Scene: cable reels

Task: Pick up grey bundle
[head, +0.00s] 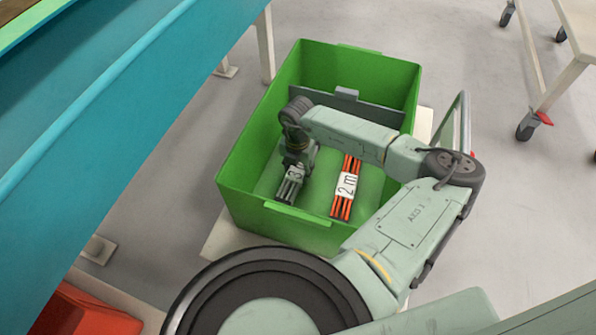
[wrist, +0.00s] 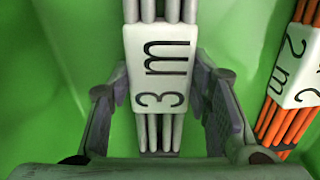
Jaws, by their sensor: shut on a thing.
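The grey bundle (head: 289,187) is a set of grey rods with a white "3 m" label, inside the green bin (head: 245,150). In the wrist view the grey bundle (wrist: 160,70) runs upright in the picture between the two fingers. My gripper (wrist: 160,105) is shut on the bundle around its label. In the head view my gripper (head: 296,165) is over the bundle and hides part of it. I cannot tell whether the bundle touches the bin floor.
An orange bundle (head: 346,188) with a "2 m" label lies to the right in the bin. A grey divider (head: 375,112) crosses the far part of the bin. A blue panel (head: 110,110) stands left; a wheeled cart (head: 545,60) stands at upper right.

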